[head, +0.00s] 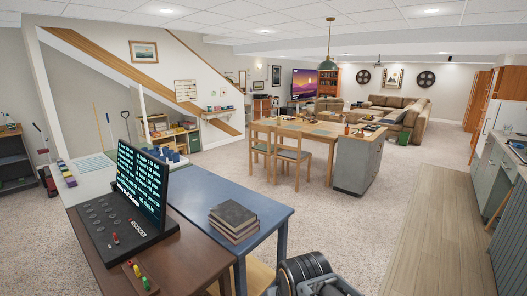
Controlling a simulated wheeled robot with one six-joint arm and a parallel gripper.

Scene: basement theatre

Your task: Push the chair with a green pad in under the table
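Two wooden chairs stand side by side at the near long side of a wooden table (322,132) in the middle of the room. The left chair (260,141) has a greenish seat pad, and the right chair (291,155) has a grey-green one; at this distance I cannot tell for sure which pad is the green one. Both chairs are upright, their backs toward me. How far each seat is under the tabletop is hard to see. Part of my arm shows at the bottom edge, well apart from both chairs; my gripper's fingers are not visible.
A blue table (215,188) with stacked books (233,219) and a dark desk with a screen (141,185) stand near me on the left. A grey cabinet (355,165) closes the table's right end. Open carpet (345,225) lies between; a kitchen counter is at right.

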